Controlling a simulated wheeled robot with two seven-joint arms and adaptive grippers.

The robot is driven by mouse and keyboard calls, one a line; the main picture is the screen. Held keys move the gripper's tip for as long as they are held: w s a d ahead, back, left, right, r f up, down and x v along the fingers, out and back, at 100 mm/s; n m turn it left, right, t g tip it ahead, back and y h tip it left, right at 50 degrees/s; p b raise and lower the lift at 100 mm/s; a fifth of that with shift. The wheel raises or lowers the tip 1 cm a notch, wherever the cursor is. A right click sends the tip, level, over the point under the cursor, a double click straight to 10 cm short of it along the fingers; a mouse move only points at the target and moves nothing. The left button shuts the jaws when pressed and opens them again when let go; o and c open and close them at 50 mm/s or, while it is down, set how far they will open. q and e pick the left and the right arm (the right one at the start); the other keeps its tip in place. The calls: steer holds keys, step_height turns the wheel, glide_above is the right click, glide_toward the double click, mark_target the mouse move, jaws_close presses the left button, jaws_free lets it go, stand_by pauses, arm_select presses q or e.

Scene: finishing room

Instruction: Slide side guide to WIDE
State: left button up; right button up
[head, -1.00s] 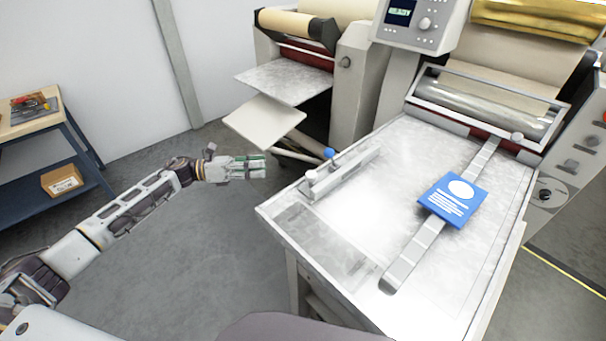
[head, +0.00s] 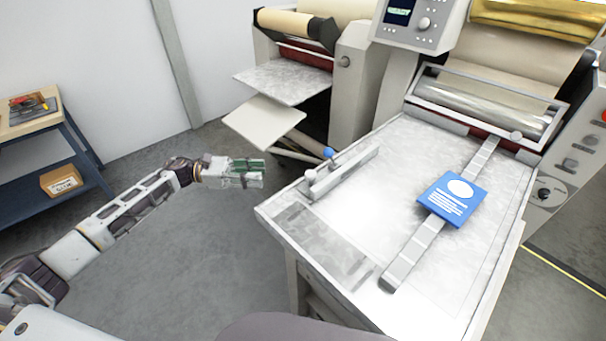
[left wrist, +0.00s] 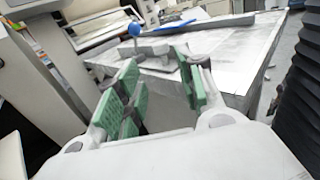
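The side guide (head: 343,174) is a grey metal bar on the left part of the laminator's feed table (head: 385,172). In the left wrist view the blue knob (left wrist: 133,30) and the guide (left wrist: 160,52) show beyond my fingers. My left gripper (head: 262,173) is left of the table, apart from the guide and empty. In the left wrist view its green-padded fingers (left wrist: 160,95) are spread apart. My right gripper is not in view. No WIDE label is readable.
A blue printed card or booklet (head: 453,199) lies across a grey strip on the table. A roller (head: 480,105) and control box (head: 415,20) stand behind. Another machine with a tray (head: 264,122) is at the back. Open floor surrounds my left arm.

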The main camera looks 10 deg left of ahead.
mark_target(303, 186)
arm_select(q)
steer(key=shift+d, duration=0.2)
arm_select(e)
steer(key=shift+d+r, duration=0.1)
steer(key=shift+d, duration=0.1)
arm_select(q)
steer(key=d+p, duration=0.1)
steer(key=d, duration=0.3)
steer(key=w+d+p, duration=0.1)
steer(key=d, duration=0.3)
steer(key=w+d+p, duration=0.1)
steer(key=d, duration=0.3)
steer(key=shift+w+d+r, duration=0.1)
steer(key=shift+w, duration=0.15)
steer(key=shift+w+d+p, duration=0.1)
steer(key=shift+d+p, duration=0.2)
steer(key=shift+d, duration=0.2)
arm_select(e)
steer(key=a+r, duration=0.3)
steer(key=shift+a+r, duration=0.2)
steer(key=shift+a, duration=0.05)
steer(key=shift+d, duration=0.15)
arm_select(q)
jaws_close()
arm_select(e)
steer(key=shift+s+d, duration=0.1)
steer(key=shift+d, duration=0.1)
